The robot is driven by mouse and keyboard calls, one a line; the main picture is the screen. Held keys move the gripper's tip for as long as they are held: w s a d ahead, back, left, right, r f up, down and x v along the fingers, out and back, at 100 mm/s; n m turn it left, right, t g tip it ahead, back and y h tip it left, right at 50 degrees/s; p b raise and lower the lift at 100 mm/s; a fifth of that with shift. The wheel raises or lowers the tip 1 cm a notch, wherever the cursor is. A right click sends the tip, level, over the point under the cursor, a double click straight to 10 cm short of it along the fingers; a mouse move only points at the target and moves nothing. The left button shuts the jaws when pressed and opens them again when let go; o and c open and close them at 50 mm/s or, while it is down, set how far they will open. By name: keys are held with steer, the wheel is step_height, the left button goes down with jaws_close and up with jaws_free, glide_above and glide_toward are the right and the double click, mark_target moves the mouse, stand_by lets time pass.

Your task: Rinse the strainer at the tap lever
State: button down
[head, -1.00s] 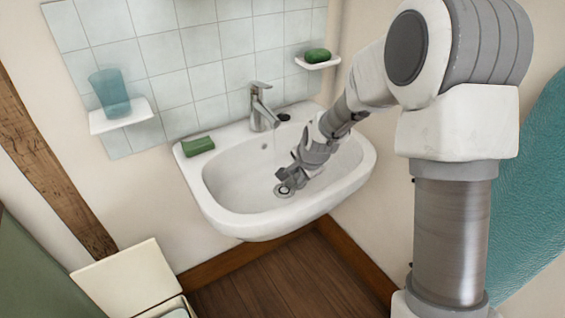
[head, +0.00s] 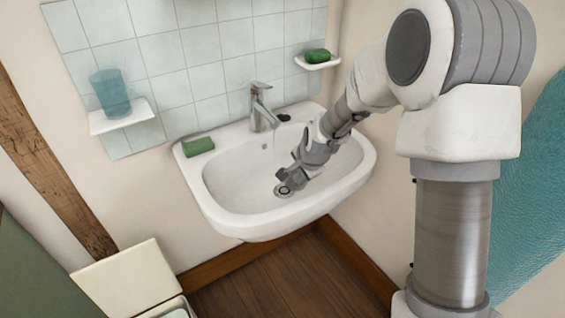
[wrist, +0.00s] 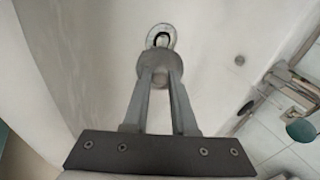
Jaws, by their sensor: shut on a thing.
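My gripper (head: 287,180) is down inside the white sink basin, close above the drain. In the head view the strainer is too small to tell from the fingertips. The tap (head: 263,115) stands at the back rim, with its lever (head: 262,86) on top. My gripper is below and in front of the spout, apart from the lever.
The drain (wrist: 160,36) lies just beyond the fingertips. The sink (head: 225,190) walls surround my gripper. A green sponge (head: 198,146) lies on the left rim. A shelf (head: 125,121) holds a blue cup (head: 110,92). A soap dish (head: 318,64) holds green soap (head: 317,56).

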steer(key=s+d+r+p, duration=0.1)
steer(key=s+r, duration=0.3)
steer(key=shift+s+d+p, duration=0.3)
steer(key=shift+p, duration=0.05)
stand_by(0.6)
